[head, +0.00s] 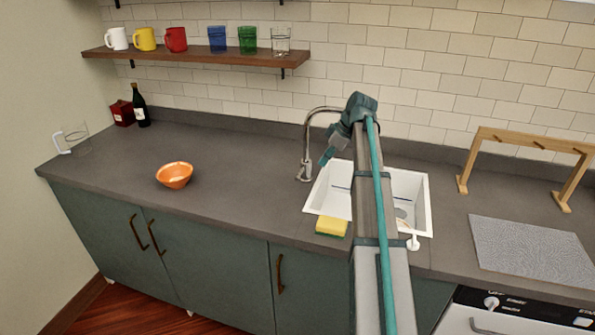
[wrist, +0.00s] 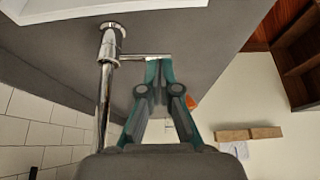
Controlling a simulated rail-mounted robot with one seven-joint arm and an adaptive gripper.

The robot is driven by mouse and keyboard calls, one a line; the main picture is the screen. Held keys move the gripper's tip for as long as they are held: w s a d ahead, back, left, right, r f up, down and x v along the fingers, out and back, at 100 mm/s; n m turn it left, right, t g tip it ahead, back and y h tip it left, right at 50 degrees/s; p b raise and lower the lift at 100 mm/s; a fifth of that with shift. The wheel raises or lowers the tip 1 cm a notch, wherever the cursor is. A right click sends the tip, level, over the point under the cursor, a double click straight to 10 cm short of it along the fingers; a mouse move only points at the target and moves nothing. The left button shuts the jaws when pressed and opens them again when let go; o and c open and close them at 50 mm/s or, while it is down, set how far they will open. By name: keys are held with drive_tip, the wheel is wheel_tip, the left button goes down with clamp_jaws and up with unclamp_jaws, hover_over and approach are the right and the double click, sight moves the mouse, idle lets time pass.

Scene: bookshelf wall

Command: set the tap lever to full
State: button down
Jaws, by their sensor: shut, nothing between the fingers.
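The chrome tap (head: 307,150) stands on the counter at the left rim of the white sink. In the wrist view the tap (wrist: 104,80) is left of my fingers. Its thin lever (wrist: 135,57) sticks out sideways from the tap body toward my fingertips. My gripper (wrist: 158,62) is shut and empty, with its tips at the lever's outer end. They look touching or very close; I cannot tell which. In the head view my gripper (head: 326,158) is just right of the tap, and I cannot make out the lever clearly.
The white sink (head: 424,190) lies under my arm, with a yellow sponge (head: 331,227) at its front edge. An orange bowl (head: 174,175) sits on the counter to the left. A wooden rack (head: 530,141) and grey mat (head: 530,249) are right. The counter between bowl and tap is clear.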

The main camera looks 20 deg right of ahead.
sight(302, 171)
drive_tip(key=shift+s+d+r, duration=0.2)
drive_tip(key=shift+d, duration=0.4)
drive_tip(key=shift+s+d+r, duration=0.15)
drive_tip(key=shift+d+r, duration=0.05)
drive_tip(key=shift+d, duration=0.4)
drive_tip(key=shift+f, duration=0.1)
drive_tip(key=w+a+f+p, duration=0.1)
drive_tip(key=f, duration=0.1)
drive_tip(key=w+a+f+p, duration=0.2)
drive_tip(key=f, duration=0.1)
drive_tip(key=w+a+f+p, duration=0.1)
drive_tip(key=a+f, duration=0.1)
drive_tip(key=f, duration=0.1)
drive_tip(key=shift+w+a, duration=0.25)
drive_tip(key=shift+w, duration=0.1)
drive_tip(key=shift+w+a+p, duration=0.35)
drive_tip(key=shift+w+a, duration=0.05)
drive_tip(key=shift+a, duration=0.05)
drive_tip(key=shift+d, duration=0.1)
